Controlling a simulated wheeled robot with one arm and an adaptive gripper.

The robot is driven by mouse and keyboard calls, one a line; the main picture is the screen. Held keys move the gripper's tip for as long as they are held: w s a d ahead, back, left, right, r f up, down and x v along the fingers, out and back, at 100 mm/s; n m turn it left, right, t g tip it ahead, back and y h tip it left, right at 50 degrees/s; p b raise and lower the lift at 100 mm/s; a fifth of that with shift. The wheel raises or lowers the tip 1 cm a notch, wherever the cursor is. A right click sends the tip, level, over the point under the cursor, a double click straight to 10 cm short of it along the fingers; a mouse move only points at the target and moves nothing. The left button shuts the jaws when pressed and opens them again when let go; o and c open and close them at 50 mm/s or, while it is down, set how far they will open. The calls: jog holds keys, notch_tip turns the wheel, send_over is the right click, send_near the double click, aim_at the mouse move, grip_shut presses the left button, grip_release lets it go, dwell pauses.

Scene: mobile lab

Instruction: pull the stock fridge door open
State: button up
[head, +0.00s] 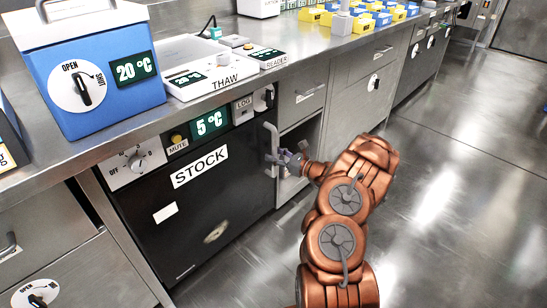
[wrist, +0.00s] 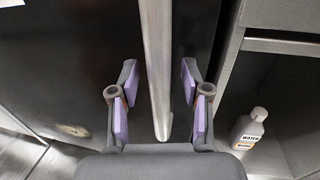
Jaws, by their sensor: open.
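The stock fridge is a black-fronted unit under the bench, and its door (head: 205,215) carries a white STOCK label in the head view. The door looks closed. Its pale vertical handle (head: 271,143) is at the door's right edge. In the wrist view the handle (wrist: 158,70) runs down between the two purple-padded fingers. My gripper (head: 285,160) is open at the handle's height, and it also shows in the wrist view (wrist: 158,105). The fingers stand on either side of the handle with a gap on each side. I cannot tell the depth between fingertips and handle.
A blue box (head: 95,80) and the THAW tray (head: 210,75) stand on the bench above. The floor (head: 450,190) to the right is clear.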

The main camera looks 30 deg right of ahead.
jog(key=shift+w+a, duration=0.1)
jog(key=shift+w, duration=0.05)
jog(key=shift+c, duration=0.3)
grip_shut()
dwell(0.3)
